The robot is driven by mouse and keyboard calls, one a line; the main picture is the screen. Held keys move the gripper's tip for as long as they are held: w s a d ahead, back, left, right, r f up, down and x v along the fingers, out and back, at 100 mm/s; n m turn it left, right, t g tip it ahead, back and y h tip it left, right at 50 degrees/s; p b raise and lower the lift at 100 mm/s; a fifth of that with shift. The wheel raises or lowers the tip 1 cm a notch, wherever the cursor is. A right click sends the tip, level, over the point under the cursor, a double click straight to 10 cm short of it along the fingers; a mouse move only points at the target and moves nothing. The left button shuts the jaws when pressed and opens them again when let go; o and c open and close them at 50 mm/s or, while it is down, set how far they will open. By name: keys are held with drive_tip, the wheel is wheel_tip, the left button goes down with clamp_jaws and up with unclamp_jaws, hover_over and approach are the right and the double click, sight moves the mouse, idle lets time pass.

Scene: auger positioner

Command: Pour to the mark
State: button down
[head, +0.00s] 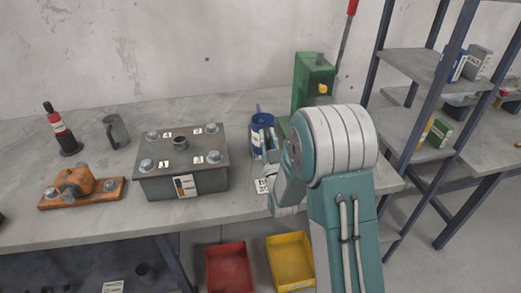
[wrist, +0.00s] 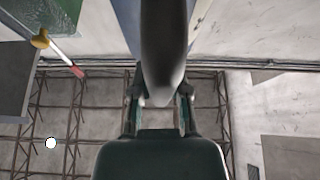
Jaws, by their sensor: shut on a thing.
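A blue container (head: 256,130) with a pale label stands upright or is held near the back right of the bench. My gripper (head: 268,143) is at its right side, partly hidden by my arm. In the wrist view my gripper (wrist: 160,103) is shut on a dark rounded part (wrist: 164,50), which looks like the container's handle; blue shows behind it. A grey metal box (head: 208,155) with corner bolts and number cards sits left of the container. It has a round filler neck (head: 180,143) on top and a gauge with a yellow strip (head: 185,186) on its front.
A green machine (head: 313,82) is behind my arm. Red (head: 229,268) and yellow (head: 290,260) bins lie below the bench; shelves (head: 411,65) stand right.

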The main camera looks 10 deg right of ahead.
drive_tip(key=shift+r, duration=0.15)
drive_tip(key=shift+r, duration=2.9)
